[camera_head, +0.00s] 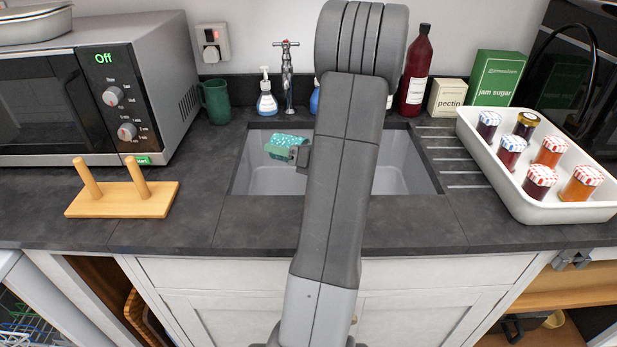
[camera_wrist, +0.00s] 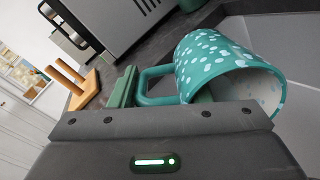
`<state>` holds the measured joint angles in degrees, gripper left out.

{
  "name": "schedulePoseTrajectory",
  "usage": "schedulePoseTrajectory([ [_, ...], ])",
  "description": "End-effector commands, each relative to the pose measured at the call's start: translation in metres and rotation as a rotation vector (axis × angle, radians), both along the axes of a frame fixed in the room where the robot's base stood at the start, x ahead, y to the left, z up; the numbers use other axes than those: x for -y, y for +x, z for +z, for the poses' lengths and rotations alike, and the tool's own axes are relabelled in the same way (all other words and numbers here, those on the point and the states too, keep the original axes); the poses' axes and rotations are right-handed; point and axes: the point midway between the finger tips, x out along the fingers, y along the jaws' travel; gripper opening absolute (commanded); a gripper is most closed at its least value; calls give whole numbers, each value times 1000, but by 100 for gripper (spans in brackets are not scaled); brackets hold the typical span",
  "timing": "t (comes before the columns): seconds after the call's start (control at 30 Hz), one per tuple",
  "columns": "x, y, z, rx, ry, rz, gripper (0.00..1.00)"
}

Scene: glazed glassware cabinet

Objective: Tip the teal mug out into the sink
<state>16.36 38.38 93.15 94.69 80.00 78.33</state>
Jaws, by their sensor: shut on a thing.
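The teal mug with white dots (camera_head: 286,140) is over the left part of the sink (camera_head: 265,180). In the wrist view the teal mug (camera_wrist: 205,60) lies tipped on its side, its mouth facing lower right and its pale inside partly visible. My gripper (camera_head: 302,156) is shut on the mug's handle, which shows in the wrist view between the mug body and a green finger of my gripper (camera_wrist: 138,90). I cannot tell whether any liquid is in the mug. My arm hides the middle of the sink.
A dark green mug (camera_head: 215,101) stands left of the sink, beside the microwave (camera_head: 110,90). A wooden peg stand (camera_head: 122,199) is in front. A soap bottle (camera_head: 266,96) and the tap (camera_head: 287,75) are behind the sink. A white jar tray (camera_head: 500,168) stands right.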

Motion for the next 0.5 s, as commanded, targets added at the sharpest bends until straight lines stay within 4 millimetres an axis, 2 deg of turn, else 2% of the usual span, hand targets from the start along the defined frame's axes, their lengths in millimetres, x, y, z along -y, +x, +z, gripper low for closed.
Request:
schedulePoseTrajectory([
  [0.1,2,-1,4,12,24,-1,5],
  [0.27,6,-2,22,41,81,-2,5],
  [0.5,15,-7,57,104,214,-2,5],
])
